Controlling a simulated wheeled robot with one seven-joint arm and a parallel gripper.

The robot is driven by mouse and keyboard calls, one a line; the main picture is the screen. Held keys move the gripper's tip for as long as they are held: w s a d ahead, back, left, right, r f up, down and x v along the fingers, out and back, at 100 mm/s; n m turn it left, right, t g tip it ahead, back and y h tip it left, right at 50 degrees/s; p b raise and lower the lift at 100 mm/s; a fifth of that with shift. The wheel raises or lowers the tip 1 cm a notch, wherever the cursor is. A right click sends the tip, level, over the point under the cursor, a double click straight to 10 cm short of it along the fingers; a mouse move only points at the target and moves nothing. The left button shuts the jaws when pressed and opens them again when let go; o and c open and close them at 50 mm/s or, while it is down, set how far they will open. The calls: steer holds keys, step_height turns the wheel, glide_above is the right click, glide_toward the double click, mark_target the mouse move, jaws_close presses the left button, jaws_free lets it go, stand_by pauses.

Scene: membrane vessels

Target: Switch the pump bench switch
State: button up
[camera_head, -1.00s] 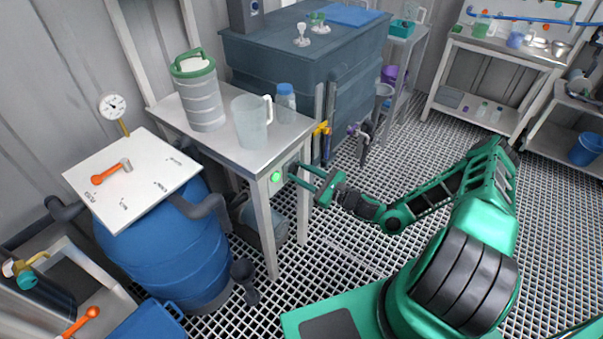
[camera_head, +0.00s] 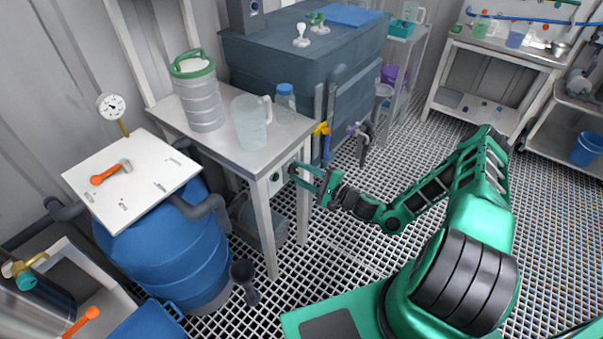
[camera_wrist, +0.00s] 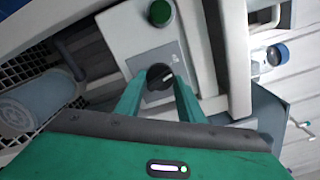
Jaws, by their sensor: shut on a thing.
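The pump bench switch is a round black knob (camera_wrist: 160,76) with a pale pointer mark, on a light grey panel (camera_wrist: 128,42) fixed to the bench's end. My gripper (camera_wrist: 158,84) has its two green fingers closed around the knob, one on each side. The knob's pointer lies slanted in the wrist view. A round green lamp (camera_wrist: 160,13) beside the knob is dark. In the head view my gripper (camera_head: 297,173) is at the bench end, and its fingers largely hide the knob. The bench (camera_head: 235,150) has a metal top and pale legs.
On the bench stand a green-lidded canister (camera_head: 203,105), a clear jug (camera_head: 250,128) and a blue-capped bottle (camera_head: 285,96). A blue barrel (camera_head: 165,260) stands to the left, and a big grey tank (camera_head: 290,65) behind.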

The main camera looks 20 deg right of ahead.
steer(key=shift+w+d+r+n, duration=0.1)
steer(key=shift+n, duration=1.1)
steer(key=o, duration=1)
steer(key=shift+o, duration=0.3)
steer(key=v, duration=1)
steer(key=shift+s+d, duration=0.2)
steer(key=shift+s, duration=0.15)
